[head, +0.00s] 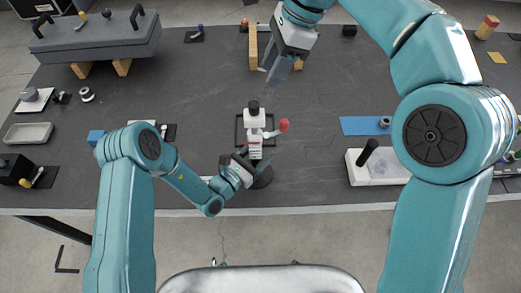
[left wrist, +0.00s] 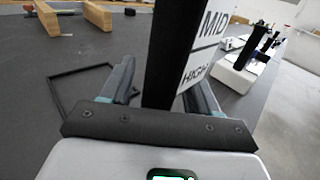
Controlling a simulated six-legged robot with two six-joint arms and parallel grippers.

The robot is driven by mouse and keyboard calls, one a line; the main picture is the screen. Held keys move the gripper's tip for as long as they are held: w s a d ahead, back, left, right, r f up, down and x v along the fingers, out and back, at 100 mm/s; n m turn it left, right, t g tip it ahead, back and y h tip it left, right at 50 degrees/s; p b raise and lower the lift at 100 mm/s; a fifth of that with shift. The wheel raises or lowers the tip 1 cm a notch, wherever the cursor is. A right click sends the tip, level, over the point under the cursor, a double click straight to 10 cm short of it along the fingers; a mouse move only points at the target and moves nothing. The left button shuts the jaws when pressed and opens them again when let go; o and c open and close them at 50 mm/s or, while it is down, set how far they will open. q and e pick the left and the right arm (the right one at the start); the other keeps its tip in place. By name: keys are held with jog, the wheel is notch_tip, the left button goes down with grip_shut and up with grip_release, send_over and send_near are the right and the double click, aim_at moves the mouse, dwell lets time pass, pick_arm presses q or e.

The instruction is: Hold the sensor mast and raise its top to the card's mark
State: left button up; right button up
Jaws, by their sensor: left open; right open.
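The sensor mast (head: 254,119) stands upright near the table's front middle, with a black tip, a white head and a dark round base (head: 263,178). A red knob (head: 284,125) sticks out to its right. Its dark post (left wrist: 172,50) rises between my open left fingers in the left wrist view; I cannot tell if they touch it. The white card (left wrist: 207,50) beside the post reads MID and HIGH; a mast-top mark is not readable. My left gripper (head: 250,166) is low at the mast. My right gripper (head: 275,74) is open and empty, behind and above it.
A white box with a black handle (head: 368,152) and a blue mat (head: 358,125) are at right. Wooden blocks (head: 253,50) stand at the back. A grey tray (head: 28,133) is at far left.

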aim_at(254, 103)
pick_arm(q)
jog(key=shift+w+d, duration=0.15)
jog(key=shift+w, duration=0.1)
pick_arm(e)
jog(key=shift+a, duration=0.1)
pick_arm(q)
grip_shut()
dwell(0.8)
pick_arm(e)
jog(key=shift+o, duration=0.9)
jog(key=shift+m+t+y, duration=0.3)
jog(key=shift+m, duration=0.4)
jog(key=x, duration=1.1)
jog(key=shift+s, duration=0.3)
